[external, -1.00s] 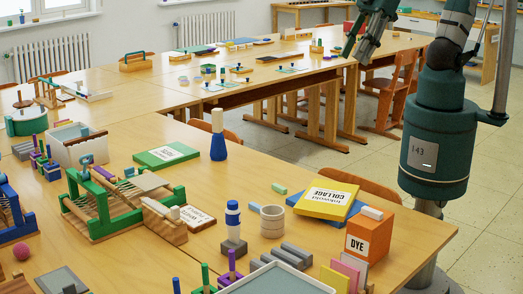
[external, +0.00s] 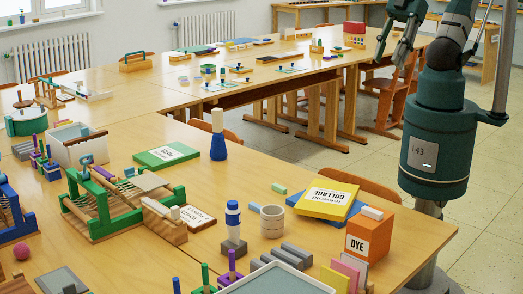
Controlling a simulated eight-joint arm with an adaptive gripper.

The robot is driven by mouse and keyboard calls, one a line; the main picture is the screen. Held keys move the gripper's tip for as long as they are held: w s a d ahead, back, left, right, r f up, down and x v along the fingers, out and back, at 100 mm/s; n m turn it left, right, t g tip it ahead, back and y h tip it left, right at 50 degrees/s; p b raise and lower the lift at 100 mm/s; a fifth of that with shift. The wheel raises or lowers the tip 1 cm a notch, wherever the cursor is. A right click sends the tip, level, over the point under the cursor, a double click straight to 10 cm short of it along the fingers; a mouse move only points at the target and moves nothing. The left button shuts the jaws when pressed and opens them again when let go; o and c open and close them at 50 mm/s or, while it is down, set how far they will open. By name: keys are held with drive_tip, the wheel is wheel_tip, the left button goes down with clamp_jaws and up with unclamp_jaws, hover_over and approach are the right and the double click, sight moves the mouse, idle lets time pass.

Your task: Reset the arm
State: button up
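My gripper (external: 396,52) hangs at the top right of the external view, in the air beyond the near table and well above the floor. Its fingers point down and look spread apart. Nothing shows between them. My upper arm leaves the top of the picture. My green base column (external: 436,130) stands at the right, beside the near table (external: 120,262).
On the near table's right end are an orange DYE box (external: 369,237), yellow and blue COLLAGE books (external: 327,200), a beige cup (external: 272,221) and a blue-white bottle (external: 233,214). A green loom (external: 100,215) stands left. A wooden chair (external: 398,98) is behind my gripper.

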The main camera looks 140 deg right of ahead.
drive_tip(key=shift+f, duration=0.1)
wheel_tip(320, 180, down, 4)
drive_tip(key=b, duration=0.3)
drive_tip(key=shift+r+b, duration=0.2)
drive_tip(key=shift+b, duration=0.2)
idle(0.8)
